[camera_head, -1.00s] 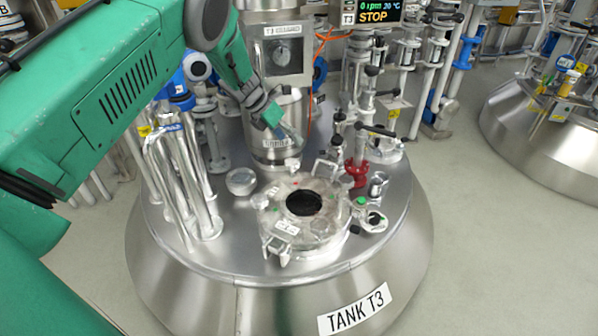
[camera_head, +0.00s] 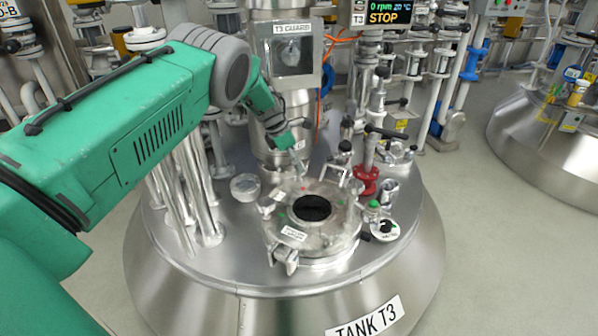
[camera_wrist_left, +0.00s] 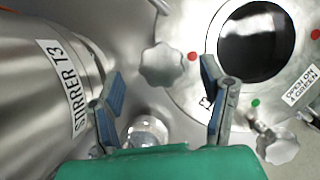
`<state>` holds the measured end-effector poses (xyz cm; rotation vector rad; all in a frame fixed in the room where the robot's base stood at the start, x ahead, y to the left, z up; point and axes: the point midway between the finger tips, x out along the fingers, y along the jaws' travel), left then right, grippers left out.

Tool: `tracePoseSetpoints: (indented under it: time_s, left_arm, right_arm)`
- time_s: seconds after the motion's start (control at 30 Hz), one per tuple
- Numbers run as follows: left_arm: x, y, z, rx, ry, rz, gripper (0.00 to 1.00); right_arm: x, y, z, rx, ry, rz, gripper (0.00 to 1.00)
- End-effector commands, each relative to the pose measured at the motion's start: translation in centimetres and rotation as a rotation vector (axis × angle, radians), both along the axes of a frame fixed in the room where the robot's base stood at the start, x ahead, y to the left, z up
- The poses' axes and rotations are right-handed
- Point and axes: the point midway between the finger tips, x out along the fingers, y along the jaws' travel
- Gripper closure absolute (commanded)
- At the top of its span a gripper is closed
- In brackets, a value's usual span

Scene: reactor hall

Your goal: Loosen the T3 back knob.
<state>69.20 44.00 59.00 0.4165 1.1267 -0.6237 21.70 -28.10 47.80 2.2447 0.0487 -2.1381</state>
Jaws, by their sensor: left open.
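My left gripper (camera_head: 299,158) hangs above the back edge of the T3 lid (camera_head: 340,245), close to the stirrer column. In the left wrist view its two blue-padded fingers (camera_wrist_left: 165,92) are apart with nothing held between them. A silver lobed knob (camera_wrist_left: 165,66) beside a red dot lies beyond and between the fingertips, on the stirrer side of the round opening; it looks like the back knob. It is apart from the fingers. In the head view I cannot make this knob out clearly near the gripper. My right gripper is in neither view.
The stirrer housing (camera_wrist_left: 45,90) stands close beside the left finger. A round glass fitting (camera_head: 245,187) sits left of the lid. A red valve (camera_head: 367,182) with a black handle rises at the right. Another lobed knob (camera_wrist_left: 278,146) is by a green dot.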

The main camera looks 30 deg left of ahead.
Motion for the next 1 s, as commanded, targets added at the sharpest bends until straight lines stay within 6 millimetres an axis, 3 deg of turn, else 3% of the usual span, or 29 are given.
tracePoseSetpoints:
  time_s: [0.17,0.53,0.57,0.6,0.7,1.0]
  left_arm:
    - [0.6,-0.5,-2.0,0.000,0.000,0.000,0.35]
    - [0.8,-0.7,-2.2,0.001,-0.001,0.000,0.35]
    - [0.8,-0.6,-2.2,0.000,0.000,0.001,0.42]
    - [0.7,-0.6,-2.3,0.000,0.000,0.001,0.56]
    - [0.7,-0.6,-2.3,0.000,0.000,0.001,0.86]
    - [0.7,-0.5,-2.2,0.001,0.000,0.021,0.85]
  right_arm:
    - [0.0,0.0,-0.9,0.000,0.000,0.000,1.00]
    - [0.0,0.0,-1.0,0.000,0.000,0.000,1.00]
    - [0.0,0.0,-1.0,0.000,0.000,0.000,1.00]
    - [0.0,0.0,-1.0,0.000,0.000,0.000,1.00]
    - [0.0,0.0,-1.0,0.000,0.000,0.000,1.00]
    - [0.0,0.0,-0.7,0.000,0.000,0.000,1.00]
